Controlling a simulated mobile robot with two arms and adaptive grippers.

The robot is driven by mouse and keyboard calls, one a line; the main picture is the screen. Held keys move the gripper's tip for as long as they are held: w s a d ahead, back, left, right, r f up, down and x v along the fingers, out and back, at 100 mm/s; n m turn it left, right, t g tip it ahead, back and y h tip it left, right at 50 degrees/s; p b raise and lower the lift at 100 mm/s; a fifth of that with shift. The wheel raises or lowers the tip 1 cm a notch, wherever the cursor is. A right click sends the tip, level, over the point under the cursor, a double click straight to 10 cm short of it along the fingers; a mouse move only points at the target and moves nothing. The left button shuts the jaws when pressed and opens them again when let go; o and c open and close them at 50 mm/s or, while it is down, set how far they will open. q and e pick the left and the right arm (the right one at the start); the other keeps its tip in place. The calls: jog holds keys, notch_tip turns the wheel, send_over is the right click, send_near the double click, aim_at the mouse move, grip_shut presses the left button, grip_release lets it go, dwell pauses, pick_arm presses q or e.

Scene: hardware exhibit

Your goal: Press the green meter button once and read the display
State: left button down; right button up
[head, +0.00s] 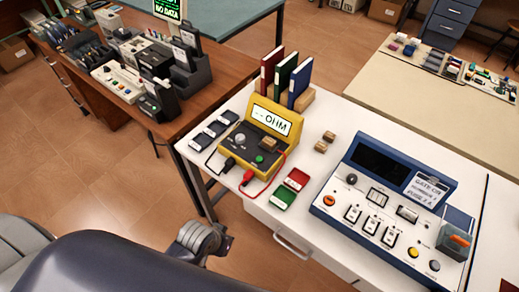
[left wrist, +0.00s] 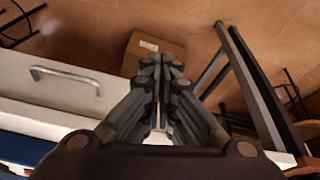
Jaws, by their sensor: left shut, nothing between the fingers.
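My left gripper (head: 204,239) is off the table's front-left edge, below and apart from the meter. In the left wrist view its fingers (left wrist: 158,68) are shut together and empty, over the floor by a drawer handle. The meter is not in that view. My right gripper is not in view.
A blue panel device (head: 390,205) stands right of the meter. Red and green small boxes (head: 290,190) and several black-and-white blocks (head: 215,130) lie nearby. Upright books (head: 285,78) stand behind. A brown table (head: 120,75) with devices is at left. A cardboard box (left wrist: 150,48) is on the floor.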

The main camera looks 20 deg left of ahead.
pick_arm(q)
jog(key=w+d+r+n+t+h+p, duration=0.1)
jog(key=w+d+r+n+h+p, duration=0.15)
jog(key=w+d+r, duration=0.4)
jog(key=w+d+r+n+t+h+p, duration=0.1)
jog(key=w+d+r+n+h+p, duration=0.2)
jog(key=r, duration=0.7)
notch_tip(320, 180, up, 3)
jog(key=n+t, duration=0.1)
jog(key=n, duration=1.3)
send_over(260, 161)
jog(key=shift+w+f+b, duration=0.1)
jog(key=shift+b, duration=0.2)
jog(key=shift+f, duration=0.15)
notch_tip(260, 161, down, 6)
jog(key=b, duration=0.8)
jog(key=shift+f, duration=0.1)
jog(key=shift+f+b, duration=0.55)
jog(key=shift+f, duration=0.6)
